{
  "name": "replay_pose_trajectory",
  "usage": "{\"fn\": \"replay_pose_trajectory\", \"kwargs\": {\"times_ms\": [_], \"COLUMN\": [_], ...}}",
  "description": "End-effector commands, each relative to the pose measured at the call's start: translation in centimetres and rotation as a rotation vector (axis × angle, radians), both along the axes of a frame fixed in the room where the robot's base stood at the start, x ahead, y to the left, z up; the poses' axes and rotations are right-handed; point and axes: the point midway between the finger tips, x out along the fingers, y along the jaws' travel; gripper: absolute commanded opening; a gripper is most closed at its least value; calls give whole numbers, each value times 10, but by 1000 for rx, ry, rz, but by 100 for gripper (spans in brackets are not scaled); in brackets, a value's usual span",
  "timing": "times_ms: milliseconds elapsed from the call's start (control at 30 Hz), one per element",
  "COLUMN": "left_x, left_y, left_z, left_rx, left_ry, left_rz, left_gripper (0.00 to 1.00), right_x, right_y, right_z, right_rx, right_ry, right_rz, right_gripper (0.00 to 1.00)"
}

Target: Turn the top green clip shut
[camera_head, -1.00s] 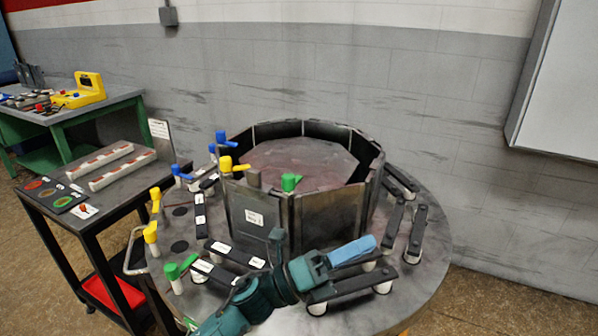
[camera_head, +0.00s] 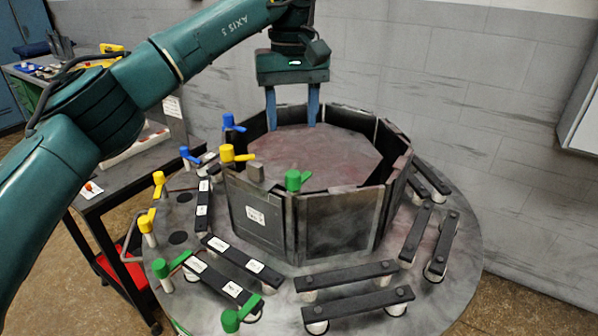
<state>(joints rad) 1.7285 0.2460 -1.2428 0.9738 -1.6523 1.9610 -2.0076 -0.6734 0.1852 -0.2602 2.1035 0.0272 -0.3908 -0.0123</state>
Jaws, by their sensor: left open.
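My left gripper (camera_head: 292,127) comes in from the upper left and points down. Its two blue fingers are apart with nothing between them. It appears above and behind the green clip in the picture, over the ring's reddish inner plate (camera_head: 345,152), and is not touching the clip. Two other green clips, one at the left (camera_head: 162,270) and one at the bottom (camera_head: 232,320), sit low on the round table. My right gripper is out of view.
Yellow clips (camera_head: 228,152) and blue clips (camera_head: 229,121) stand to the left of the green clip. Black bars (camera_head: 358,305) lie around the round table (camera_head: 455,285). A dark cart stands at left.

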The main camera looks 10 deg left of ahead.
Motion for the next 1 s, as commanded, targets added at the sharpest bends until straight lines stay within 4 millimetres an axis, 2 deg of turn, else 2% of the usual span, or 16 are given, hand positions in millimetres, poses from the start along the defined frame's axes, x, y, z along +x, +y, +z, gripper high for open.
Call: {"fn": "replay_pose_trajectory", "kwargs": {"times_ms": [167,400,600,800,1000], "left_x": [0,-1,-1,-1,0], "left_y": [1,0,0,-1,0], "left_z": [-22,-72,-107,-126,-130], "left_rx": [2,-1,-2,-3,-2], "left_ry": [3,5,2,1,-1], "left_rz": [-1,-2,-1,-1,-1], "left_gripper": [51,51,51,51,51], "right_x": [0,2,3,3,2], "right_y": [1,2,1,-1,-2], "right_z": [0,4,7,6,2], "right_rx": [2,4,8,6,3], "right_ry": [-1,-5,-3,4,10], "right_rz": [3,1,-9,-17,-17], "right_gripper": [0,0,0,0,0]}}
